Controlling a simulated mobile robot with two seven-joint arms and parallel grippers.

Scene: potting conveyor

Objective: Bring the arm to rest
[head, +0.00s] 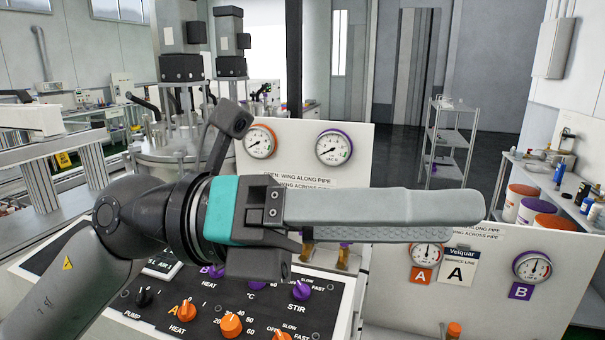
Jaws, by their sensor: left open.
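My left arm (134,215) comes in from the left and reaches across the middle of the head view. Its gripper (468,217) points to the right, held in front of the gauge panels and above the control panel. The jaws are open, with nothing seen between them; the two long grey fingers overlap from this angle. A teal band (222,210) marks the wrist end. The arm hides part of the control panel (215,318) and the lower part of the upper gauge panel (361,140). My right gripper is not in view.
The control panel has orange, purple and black knobs, including a purple STIR knob (300,290). A lower gauge panel (565,240) stands at right, carrying a Velquar sign (459,268). A vessel (170,155) stands behind the arm. Tubs (520,200) sit on a bench at far right.

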